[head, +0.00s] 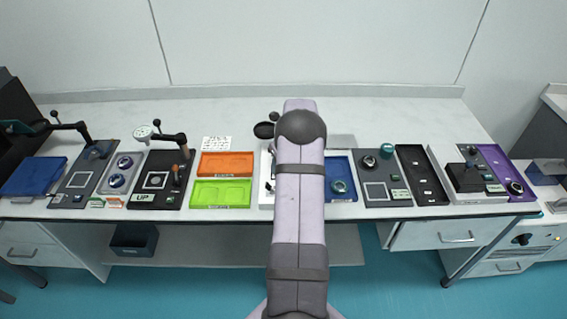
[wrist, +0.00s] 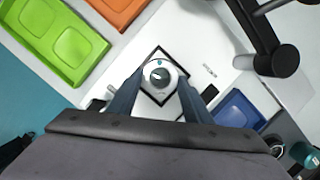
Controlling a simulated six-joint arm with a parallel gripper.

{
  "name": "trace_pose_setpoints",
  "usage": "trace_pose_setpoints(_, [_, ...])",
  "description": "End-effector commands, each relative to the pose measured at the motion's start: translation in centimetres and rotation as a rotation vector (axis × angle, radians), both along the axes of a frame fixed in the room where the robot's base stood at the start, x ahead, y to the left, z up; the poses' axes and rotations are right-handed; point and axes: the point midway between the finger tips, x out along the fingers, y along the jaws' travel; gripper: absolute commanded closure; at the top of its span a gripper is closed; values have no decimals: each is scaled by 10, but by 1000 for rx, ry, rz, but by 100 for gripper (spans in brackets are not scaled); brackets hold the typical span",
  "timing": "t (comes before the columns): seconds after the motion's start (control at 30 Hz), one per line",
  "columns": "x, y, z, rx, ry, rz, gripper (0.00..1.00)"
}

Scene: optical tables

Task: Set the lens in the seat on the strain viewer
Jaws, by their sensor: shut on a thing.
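The lens (wrist: 168,72), a pale round ring with a dark centre, is between the fingertips of my gripper (wrist: 161,79) in the wrist view. My gripper is shut on it. Behind the lens is a dark-outlined square on the white base of what looks like the strain viewer (wrist: 205,58). The lens covers the middle of that square, so the seat is hidden. I cannot tell whether the lens touches it or hangs above it. In the head view my arm hides the gripper, the lens and most of the white base (head: 265,196).
A black arm with a round end (wrist: 277,61) stands at the upper right of the wrist view. Orange (head: 228,164) and green (head: 220,193) trays lie to the left. A blue tray (head: 340,167) lies to the right. The bench's back strip is clear.

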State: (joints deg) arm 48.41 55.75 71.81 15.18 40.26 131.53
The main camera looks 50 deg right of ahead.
Motion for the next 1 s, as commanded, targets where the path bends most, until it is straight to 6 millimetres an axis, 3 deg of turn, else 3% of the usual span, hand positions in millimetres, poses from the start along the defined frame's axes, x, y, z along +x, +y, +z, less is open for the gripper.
trace_pose_setpoints(0.23, [0, 0, -3, 0, 0, 0, 89])
trace_pose_setpoints(0.27, [0, 0, -3, 0, 0, 0, 50])
trace_pose_setpoints(0.33, [0, 0, -2, 0, 0, 0, 36])
trace_pose_setpoints(0.77, [0, 0, 3, -1, -1, 0, 36])
trace_pose_setpoints(1.0, [-8, 0, 29, -5, -3, 0, 36])
